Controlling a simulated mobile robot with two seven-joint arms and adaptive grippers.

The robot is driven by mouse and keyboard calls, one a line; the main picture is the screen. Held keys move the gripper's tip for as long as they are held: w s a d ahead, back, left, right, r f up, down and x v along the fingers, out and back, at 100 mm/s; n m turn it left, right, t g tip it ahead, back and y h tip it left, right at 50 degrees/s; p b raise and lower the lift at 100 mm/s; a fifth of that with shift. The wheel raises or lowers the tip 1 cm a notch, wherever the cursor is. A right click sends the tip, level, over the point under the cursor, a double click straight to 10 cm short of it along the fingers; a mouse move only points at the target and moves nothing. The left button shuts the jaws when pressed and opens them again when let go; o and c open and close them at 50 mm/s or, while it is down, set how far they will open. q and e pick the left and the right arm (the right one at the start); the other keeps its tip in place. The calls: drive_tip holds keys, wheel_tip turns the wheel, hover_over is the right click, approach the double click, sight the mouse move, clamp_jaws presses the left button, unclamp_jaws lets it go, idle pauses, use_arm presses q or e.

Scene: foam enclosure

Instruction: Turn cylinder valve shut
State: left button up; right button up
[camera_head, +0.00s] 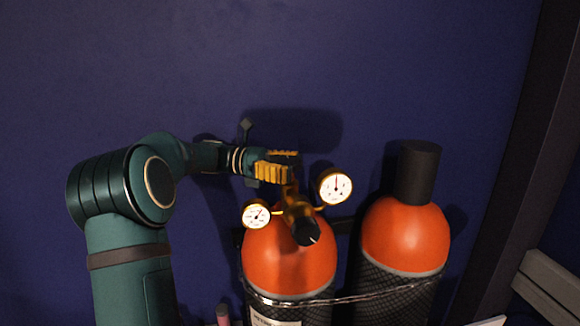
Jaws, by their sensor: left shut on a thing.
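The left cylinder (290,262) is orange on top with dark mesh below and stands upright. A brass valve and regulator (291,203) sits on its top, with a black knob (306,231) facing me. Two round white gauges flank it, a right one (335,186) and a lower left one (256,214). My left gripper (284,170) comes in from the left at the top of the valve. Its yellow-padded fingers are shut on the valve's top part, which they mostly hide. My right gripper is not in view.
A second orange cylinder (404,235) with a black cap (417,172) stands to the right. A chain (345,299) runs across both cylinders. A dark blue wall (400,70) is close behind, and a dark post (505,190) stands at the right. Space above the cylinders is clear.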

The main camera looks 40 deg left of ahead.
sight(288, 160)
use_arm(q)
drive_tip(key=o, duration=1.2)
drive_tip(key=shift+a, duration=0.1)
drive_tip(key=shift+r, duration=0.1)
wheel_tip(288, 160, up, 10)
drive_tip(key=shift+f, duration=0.1)
